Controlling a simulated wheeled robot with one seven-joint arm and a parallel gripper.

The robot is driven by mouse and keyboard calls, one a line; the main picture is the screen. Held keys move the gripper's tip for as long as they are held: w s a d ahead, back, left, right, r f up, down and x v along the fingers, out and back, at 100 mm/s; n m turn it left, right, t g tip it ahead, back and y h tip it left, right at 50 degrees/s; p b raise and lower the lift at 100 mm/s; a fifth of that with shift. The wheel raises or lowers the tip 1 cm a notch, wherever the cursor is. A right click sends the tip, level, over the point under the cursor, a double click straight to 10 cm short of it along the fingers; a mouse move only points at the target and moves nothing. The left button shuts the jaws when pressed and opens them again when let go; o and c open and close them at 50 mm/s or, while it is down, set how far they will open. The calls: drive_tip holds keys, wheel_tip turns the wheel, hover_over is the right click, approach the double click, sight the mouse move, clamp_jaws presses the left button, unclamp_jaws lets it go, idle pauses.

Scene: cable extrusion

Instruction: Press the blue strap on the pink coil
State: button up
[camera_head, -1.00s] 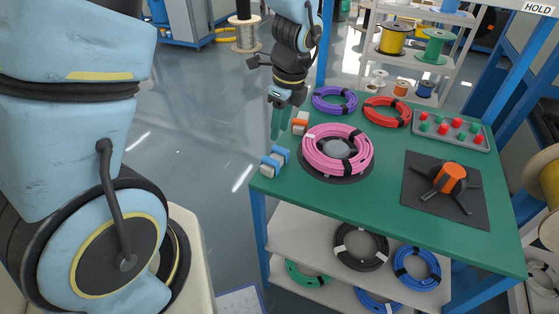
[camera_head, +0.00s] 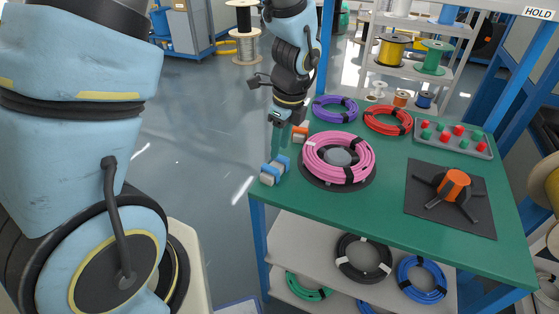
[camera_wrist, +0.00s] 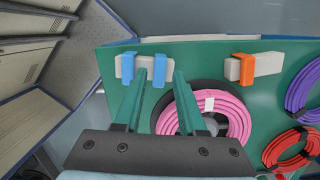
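The pink coil (camera_head: 366,157) lies on a dark round plate with a grey hub at the left of the green table; it also shows in the wrist view (camera_wrist: 236,112). Black straps cross it, and it bears a white tag. A pale block with two blue straps (camera_head: 283,162) sits at the table's left edge; in the wrist view one blue strap (camera_wrist: 127,66) is near the fingertips. My gripper (camera_head: 279,143) is open and empty above the table's left edge, beside the coil. Its two green fingers (camera_wrist: 160,75) stand apart. Their height above the block is unclear.
An orange strap on a pale block (camera_head: 300,133) is farther back. Purple (camera_head: 335,110) and red (camera_head: 388,121) coils lie behind. A grey tray (camera_head: 482,151) of red and green pieces and an orange hub on a black mat (camera_head: 418,179) are at right.

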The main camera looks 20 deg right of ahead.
drive_tip(key=shift+f+b, duration=0.7)
drive_tip(key=shift+f, duration=0.55)
drive_tip(key=shift+r+p, duration=0.2)
drive_tip(key=shift+p, duration=0.15)
clamp_jaws()
idle(0.3)
drive_tip(key=shift+r, duration=0.1)
wheel_tip(320, 180, up, 8)
drive_tip(key=p, duration=0.7)
drive_tip(key=shift+p, duration=0.3)
